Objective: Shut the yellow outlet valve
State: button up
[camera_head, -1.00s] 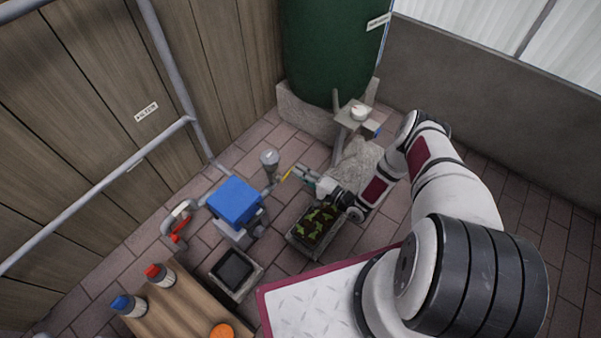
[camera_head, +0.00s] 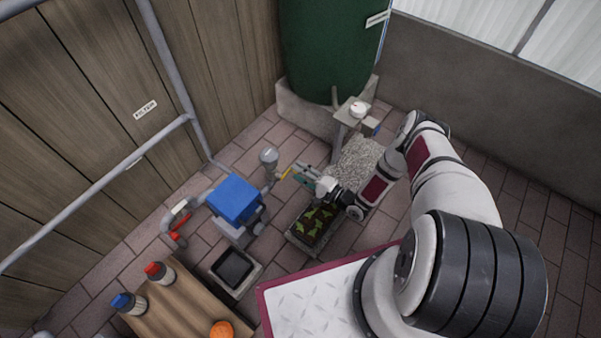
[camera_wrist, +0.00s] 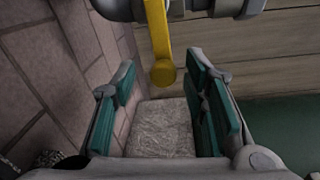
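The yellow outlet valve handle (camera_wrist: 159,40) hangs from a grey pipe (camera_wrist: 185,8) in the wrist view, its rounded end between and just beyond my fingertips. The handle also shows small in the head view (camera_head: 286,173), right of the blue box. My gripper (camera_wrist: 158,82) is open, with green pads on both sides and clear space between them. In the head view my gripper (camera_head: 300,174) is at the handle's right end. I cannot tell whether any pad touches the handle.
A blue-topped unit (camera_head: 236,198) stands left of the handle. A red handle (camera_head: 178,238) sits further left. A planter (camera_head: 315,222) lies below my gripper, and a dark green tank (camera_head: 330,50) stands behind. A wooden table (camera_head: 185,305) with bottles is at front left.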

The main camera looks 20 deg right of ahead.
jog(key=v, duration=1.2)
jog(key=shift+r, duration=0.1)
dwell(0.4)
